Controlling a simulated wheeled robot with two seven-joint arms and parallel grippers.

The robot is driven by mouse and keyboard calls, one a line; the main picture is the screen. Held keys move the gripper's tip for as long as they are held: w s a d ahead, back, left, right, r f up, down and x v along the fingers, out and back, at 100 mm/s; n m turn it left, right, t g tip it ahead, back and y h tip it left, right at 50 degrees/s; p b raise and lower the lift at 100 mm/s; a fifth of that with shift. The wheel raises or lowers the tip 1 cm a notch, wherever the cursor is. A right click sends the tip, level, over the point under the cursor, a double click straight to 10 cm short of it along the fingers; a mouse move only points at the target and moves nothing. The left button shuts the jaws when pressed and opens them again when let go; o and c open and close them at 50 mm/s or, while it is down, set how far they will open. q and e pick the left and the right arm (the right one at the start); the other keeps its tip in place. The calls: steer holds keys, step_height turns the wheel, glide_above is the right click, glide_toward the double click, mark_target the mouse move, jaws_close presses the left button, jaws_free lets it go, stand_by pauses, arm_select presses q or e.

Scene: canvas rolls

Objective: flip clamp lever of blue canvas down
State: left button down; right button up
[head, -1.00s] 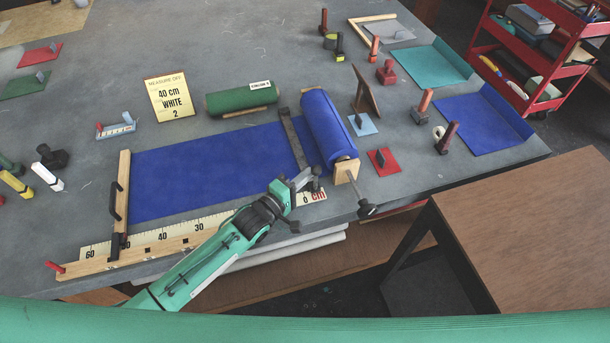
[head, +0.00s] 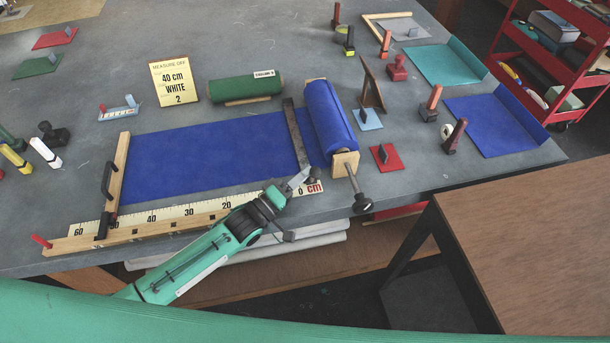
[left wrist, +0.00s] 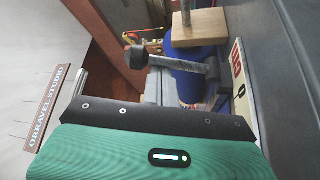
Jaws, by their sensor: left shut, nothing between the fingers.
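The blue canvas roll (head: 327,115) sits at the right of its blue sheet (head: 210,163), which lies flat to the left. A dark clamp bar (head: 297,134) crosses the sheet beside the roll. My left gripper (head: 301,177) is shut and empty at the bar's near end, by the ruler's zero mark. The lever is hard to make out there, partly hidden by the gripper; touching or apart, I cannot tell. In the left wrist view, a grey bar with a dark knob (left wrist: 136,58), perhaps the lever, stands out before the blue roll (left wrist: 190,85). My right gripper is not in view.
A crank with a black knob (head: 363,203) juts out from the roll's wooden end block (head: 345,163), right of my gripper. The ruler (head: 165,217) runs along the table's front edge. A green roll (head: 245,88) lies behind. A brown table (head: 530,235) stands at the right.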

arm_select(q)
steer(key=shift+s+f, duration=0.15)
steer(key=shift+s, duration=0.2)
steer(key=shift+s+d, duration=0.1)
steer(key=shift+s, duration=0.05)
steer(key=shift+s+f, duration=0.25)
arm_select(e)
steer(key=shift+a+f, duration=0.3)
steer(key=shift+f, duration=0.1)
arm_select(q)
steer(key=shift+s+d, duration=0.1)
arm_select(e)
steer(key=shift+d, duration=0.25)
arm_select(q)
steer(key=shift+b, duration=0.3)
